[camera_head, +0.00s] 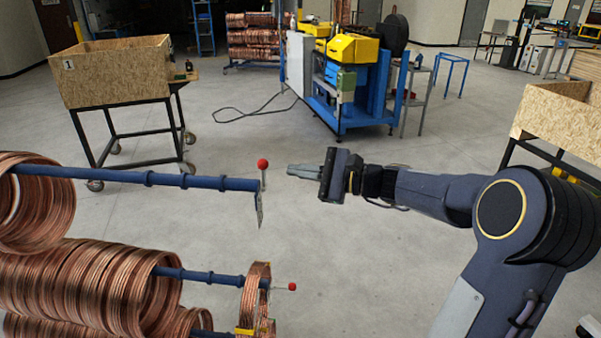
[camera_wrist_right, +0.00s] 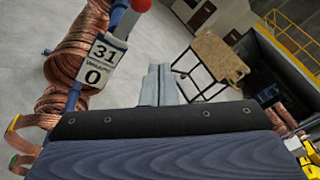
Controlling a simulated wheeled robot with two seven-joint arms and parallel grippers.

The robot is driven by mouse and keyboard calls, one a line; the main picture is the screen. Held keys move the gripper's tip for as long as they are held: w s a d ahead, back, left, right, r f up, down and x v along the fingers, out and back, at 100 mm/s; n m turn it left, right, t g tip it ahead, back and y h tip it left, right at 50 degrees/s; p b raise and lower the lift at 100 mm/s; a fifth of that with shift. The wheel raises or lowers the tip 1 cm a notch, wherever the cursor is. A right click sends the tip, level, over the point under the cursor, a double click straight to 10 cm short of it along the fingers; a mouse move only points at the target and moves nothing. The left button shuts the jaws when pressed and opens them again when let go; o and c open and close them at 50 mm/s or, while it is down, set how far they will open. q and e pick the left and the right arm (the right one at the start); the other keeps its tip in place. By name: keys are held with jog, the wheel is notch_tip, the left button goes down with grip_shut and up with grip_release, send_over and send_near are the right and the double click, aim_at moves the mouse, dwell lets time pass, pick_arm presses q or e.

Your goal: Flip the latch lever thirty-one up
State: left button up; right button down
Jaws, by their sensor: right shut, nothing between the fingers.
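The latch lever with a red ball knob (camera_head: 262,163) is at the end of the upper blue bar (camera_head: 215,182). Its stem stands upright, with the ball above the bar end. In the right wrist view the red knob (camera_wrist_right: 140,5) is cut by the top edge, beside a plate marked 31 and 0 (camera_wrist_right: 100,62). My right gripper (camera_head: 291,171) is shut and empty, just right of the knob and apart from it. Its closed fingers also show in the right wrist view (camera_wrist_right: 160,85), right of the plate. My left gripper is out of view.
Copper coils (camera_head: 90,285) hang on the bars at left. A lower bar has another red-knobbed lever (camera_head: 291,287) pointing right. A wooden bin on a wheeled stand (camera_head: 115,75) and a blue and yellow machine (camera_head: 345,80) stand behind. The floor beneath my right gripper is clear.

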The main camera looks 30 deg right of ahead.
jog(key=s+d+r, duration=0.3)
jog(key=s+r, duration=0.2)
jog(key=r, duration=0.3)
jog(key=shift+d+b, duration=0.15)
jog(key=shift+b, duration=0.15)
jog(key=shift+s, duration=0.1)
